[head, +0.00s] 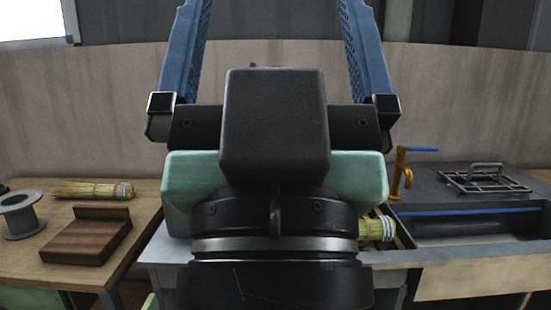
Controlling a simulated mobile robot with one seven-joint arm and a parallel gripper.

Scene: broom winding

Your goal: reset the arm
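My gripper (278,15) fills the middle of the head view and points up, away from the camera. Its two blue fingers are spread wide apart, with only the wall visible between them. Their tips reach the top edge of the picture. The gripper and my wrist hide the middle of the work area behind them. No object shows in its grasp.
On the left wooden table (60,262) are a grey spool (22,222), a straw bundle (92,190) and a dark wooden block (88,236). Another straw bundle (377,229) pokes out right of my wrist. An orange clamp (400,175) and metal rack (487,181) stand further right.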

